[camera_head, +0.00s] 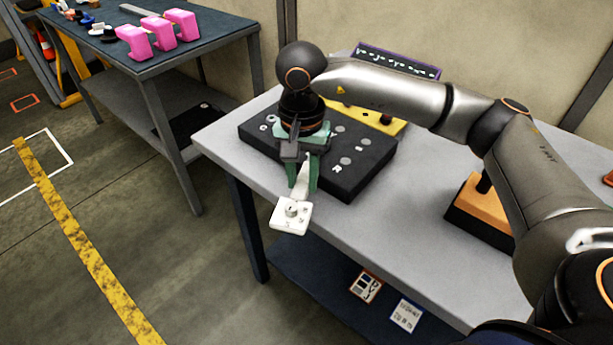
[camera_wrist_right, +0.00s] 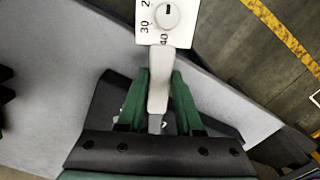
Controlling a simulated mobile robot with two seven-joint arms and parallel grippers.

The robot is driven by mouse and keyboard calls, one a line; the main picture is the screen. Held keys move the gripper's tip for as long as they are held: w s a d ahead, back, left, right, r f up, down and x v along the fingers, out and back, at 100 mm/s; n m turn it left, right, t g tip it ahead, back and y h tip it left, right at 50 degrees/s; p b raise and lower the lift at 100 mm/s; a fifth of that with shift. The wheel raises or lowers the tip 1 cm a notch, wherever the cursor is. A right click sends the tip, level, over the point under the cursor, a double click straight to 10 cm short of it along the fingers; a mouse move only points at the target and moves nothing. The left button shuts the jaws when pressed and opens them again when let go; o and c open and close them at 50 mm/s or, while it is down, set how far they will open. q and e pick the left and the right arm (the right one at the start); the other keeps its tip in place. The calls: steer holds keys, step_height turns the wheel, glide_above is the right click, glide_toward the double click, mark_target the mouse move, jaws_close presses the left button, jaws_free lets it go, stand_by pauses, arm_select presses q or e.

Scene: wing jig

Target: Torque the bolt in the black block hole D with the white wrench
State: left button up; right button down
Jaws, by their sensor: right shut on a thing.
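My right gripper (camera_head: 303,176) is shut on the white wrench (camera_head: 293,213) above the black block (camera_head: 361,175). The wrench has a square white head with a dial and numbers, which sticks out past the table's front edge. In the right wrist view, the green fingers (camera_wrist_right: 160,97) close on the wrench's handle (camera_wrist_right: 160,75), and the dial head (camera_wrist_right: 167,22) is at the top. The block lies on the grey table and has several round holes or bolts with letters. My gripper and wrist cover part of it, and I cannot make out hole D. My left gripper is not in view.
A yellow block (camera_head: 388,123) and a dark purple-edged panel (camera_head: 398,60) stand behind the black block. An orange and black block (camera_head: 482,208) is at the right. A second table (camera_head: 205,35) at the left holds pink parts (camera_head: 160,35). The grey table's front right is clear.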

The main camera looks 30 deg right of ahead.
steer(key=shift+w+a+m, duration=0.7)
steer(key=shift+w+m, duration=0.05)
steer(key=shift+m, duration=0.15)
steer(key=shift+w+a+m, duration=0.45)
steer(key=shift+w+m, duration=0.25)
steer(key=shift+r, duration=0.1)
